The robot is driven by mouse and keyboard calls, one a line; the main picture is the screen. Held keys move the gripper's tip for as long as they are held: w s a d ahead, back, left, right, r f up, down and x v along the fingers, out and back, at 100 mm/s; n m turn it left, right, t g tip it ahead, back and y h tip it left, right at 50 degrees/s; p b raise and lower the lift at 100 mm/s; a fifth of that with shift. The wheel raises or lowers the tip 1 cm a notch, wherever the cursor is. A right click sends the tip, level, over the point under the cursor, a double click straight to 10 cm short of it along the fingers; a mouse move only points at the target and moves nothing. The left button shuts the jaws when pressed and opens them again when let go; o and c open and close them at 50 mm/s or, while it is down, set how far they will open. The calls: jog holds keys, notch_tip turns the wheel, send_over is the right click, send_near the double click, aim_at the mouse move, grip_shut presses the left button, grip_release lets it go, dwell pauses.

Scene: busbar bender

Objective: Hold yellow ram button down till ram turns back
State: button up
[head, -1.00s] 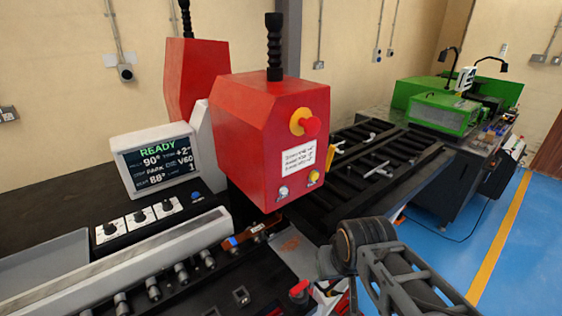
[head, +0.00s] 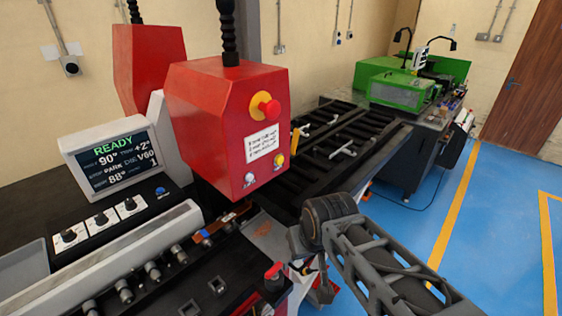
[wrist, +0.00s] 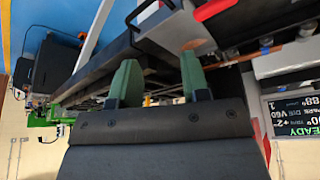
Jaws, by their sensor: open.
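The yellow ram button (head: 279,160) sits at the lower right of the red control head's front face (head: 215,130), under a white label. A white button (head: 249,179) is to its left. The control head bears a red mushroom button on a yellow collar (head: 267,107). My gripper is low and to the right of the control head, apart from it. In the wrist view its two green fingers (wrist: 160,80) are spread with nothing between them. The yellow button cannot be made out in the wrist view. The screen (head: 112,156) reads READY, 90°, PARK, 88°; the wrist view shows it upside down.
A copper bar (head: 228,221) with a blue piece lies below the control head. A red-topped knob (head: 273,272) stands at the machine's front corner. A black slatted table (head: 330,145) runs back to a green machine (head: 408,82). Blue floor at right is clear.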

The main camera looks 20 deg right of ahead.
grip_shut()
dwell(1.4)
